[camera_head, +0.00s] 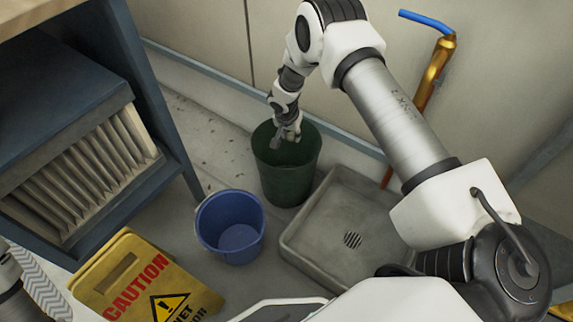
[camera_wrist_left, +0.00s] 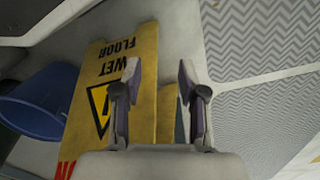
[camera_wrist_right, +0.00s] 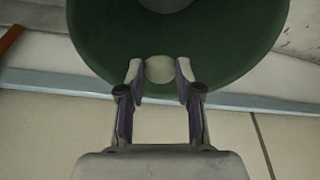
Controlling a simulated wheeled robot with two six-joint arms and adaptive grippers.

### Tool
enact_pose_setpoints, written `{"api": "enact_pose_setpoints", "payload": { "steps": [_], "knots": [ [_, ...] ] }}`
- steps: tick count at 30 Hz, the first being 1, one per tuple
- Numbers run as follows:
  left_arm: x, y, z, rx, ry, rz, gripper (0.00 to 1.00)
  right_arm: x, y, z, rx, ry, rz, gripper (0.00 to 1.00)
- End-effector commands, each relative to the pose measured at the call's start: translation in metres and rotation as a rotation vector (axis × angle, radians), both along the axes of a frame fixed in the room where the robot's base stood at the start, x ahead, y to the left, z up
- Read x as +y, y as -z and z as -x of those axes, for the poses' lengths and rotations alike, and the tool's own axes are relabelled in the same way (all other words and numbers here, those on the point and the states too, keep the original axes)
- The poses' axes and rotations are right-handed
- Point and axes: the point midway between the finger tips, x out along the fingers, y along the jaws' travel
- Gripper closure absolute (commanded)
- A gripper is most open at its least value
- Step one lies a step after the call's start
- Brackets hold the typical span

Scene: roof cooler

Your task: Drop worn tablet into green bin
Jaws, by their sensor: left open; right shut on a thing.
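The green bin (camera_head: 286,187) stands on the floor near the wall, upright with its top open. My right gripper (camera_head: 288,137) points down at the bin's mouth. In the right wrist view my right gripper (camera_wrist_right: 159,72) is shut on a pale round worn tablet (camera_wrist_right: 159,68), held between the fingertips with the green bin (camera_wrist_right: 100,40) around it. The tablet is hard to make out in the head view. My left gripper (camera_wrist_left: 160,72) is open and empty, above a yellow caution sign in the left wrist view.
A blue bucket (camera_head: 230,228) stands left of the bin. A grey floor basin (camera_head: 300,247) with a drain lies to its right. The yellow caution sign (camera_head: 110,262) is at lower left, below a dark blue cabinet (camera_head: 160,110) with a pleated filter (camera_head: 85,180).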

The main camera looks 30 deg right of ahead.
Motion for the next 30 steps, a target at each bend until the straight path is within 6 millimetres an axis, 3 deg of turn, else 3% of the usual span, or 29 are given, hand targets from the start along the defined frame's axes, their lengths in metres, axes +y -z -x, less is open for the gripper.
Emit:
{"api": "enact_pose_setpoints", "payload": {
  "steps": [1, 3, 11, 12, 14, 25, 30],
  "knots": [
    [0.000, 0.011, 0.000, 0.000, 0.000, 0.000, 0.59, 0.000, 0.012, 0.000, -0.001, 0.000, 0.000, 0.81],
    [0.000, 0.014, 0.000, 0.000, 0.000, 0.000, 0.59, 0.000, 0.016, 0.000, -0.001, 0.000, 0.000, 0.81],
    [0.000, 0.013, 0.000, 0.000, 0.000, 0.000, 0.59, 0.000, 0.015, 0.000, -0.001, -0.001, 0.000, 0.81],
    [0.000, 0.013, 0.000, 0.000, 0.000, 0.000, 0.59, 0.000, 0.015, 0.000, -0.001, -0.001, 0.000, 0.59],
    [0.000, 0.013, 0.000, 0.000, 0.000, 0.000, 0.59, 0.000, 0.015, 0.000, -0.001, -0.001, 0.000, 0.37],
    [0.000, 0.013, 0.000, 0.000, 0.000, 0.000, 0.59, 0.001, 0.012, 0.000, -0.001, -0.001, 0.000, 0.36],
    [0.000, 0.013, 0.000, 0.000, 0.000, 0.000, 0.59, 0.007, -0.017, 0.004, -0.003, -0.002, -0.001, 0.36]
  ]
}}
